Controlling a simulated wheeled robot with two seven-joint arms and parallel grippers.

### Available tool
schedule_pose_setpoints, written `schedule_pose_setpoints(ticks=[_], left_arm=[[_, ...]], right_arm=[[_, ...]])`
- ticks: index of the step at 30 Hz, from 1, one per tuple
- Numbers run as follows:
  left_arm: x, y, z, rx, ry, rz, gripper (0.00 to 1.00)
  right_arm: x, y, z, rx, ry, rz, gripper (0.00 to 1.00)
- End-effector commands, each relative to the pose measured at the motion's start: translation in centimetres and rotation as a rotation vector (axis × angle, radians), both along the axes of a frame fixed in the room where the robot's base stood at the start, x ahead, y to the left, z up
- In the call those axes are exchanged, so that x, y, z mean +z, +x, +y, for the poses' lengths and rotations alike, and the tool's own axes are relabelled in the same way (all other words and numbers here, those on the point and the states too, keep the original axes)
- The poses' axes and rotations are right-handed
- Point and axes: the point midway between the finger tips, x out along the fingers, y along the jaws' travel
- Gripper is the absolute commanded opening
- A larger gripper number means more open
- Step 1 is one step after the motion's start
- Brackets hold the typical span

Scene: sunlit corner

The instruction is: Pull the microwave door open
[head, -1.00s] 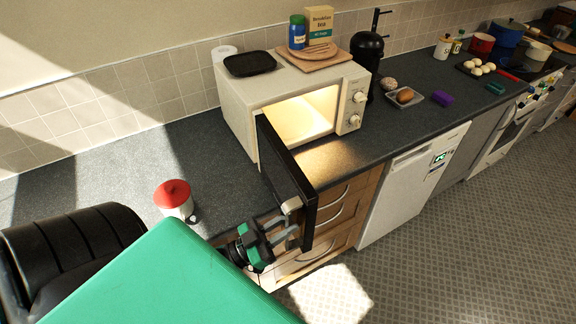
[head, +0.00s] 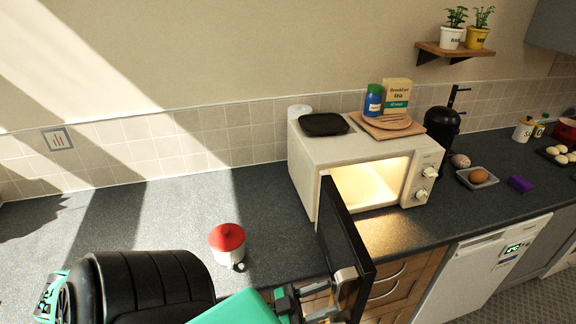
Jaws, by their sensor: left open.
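The cream microwave (head: 312,172) stands on the dark worktop. Its black door (head: 342,238) is swung wide open, sticking out past the worktop's front edge, and the lit cavity shows. A light handle (head: 346,276) is on the door near its free edge. My left gripper (head: 318,306) is at the bottom of the head view, close to the door's lower free end and the handle. Its fingers are apart; whether one touches the door I cannot tell. My green and black left arm hides part of the worktop. My right gripper is not in view.
A white pot with a red lid (head: 227,240) stands on the worktop left of the microwave. A black tray (head: 324,124), a board with a plate, a blue jar and a tea box sit on top of the microwave. A coffee machine (head: 442,130) and a dish (head: 477,178) stand to its right.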

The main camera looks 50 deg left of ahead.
Motion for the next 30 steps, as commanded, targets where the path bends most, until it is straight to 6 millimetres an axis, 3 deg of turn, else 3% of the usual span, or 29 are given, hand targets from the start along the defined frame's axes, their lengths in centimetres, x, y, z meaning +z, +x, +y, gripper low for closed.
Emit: schedule_pose_setpoints(ticks=[1, 18, 30], left_arm=[[-0.8, -0.8, 0.4, 0.0, 0.002, 0.005, 0.45], [-4.0, -8.0, 4.2, 0.0, 0.001, 0.003, 0.45], [-4.2, -9.0, 4.7, -0.001, 0.0, 0.0, 0.45]], right_arm=[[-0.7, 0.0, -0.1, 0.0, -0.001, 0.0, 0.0], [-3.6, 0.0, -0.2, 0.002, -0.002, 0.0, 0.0], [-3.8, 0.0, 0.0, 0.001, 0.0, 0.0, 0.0]])
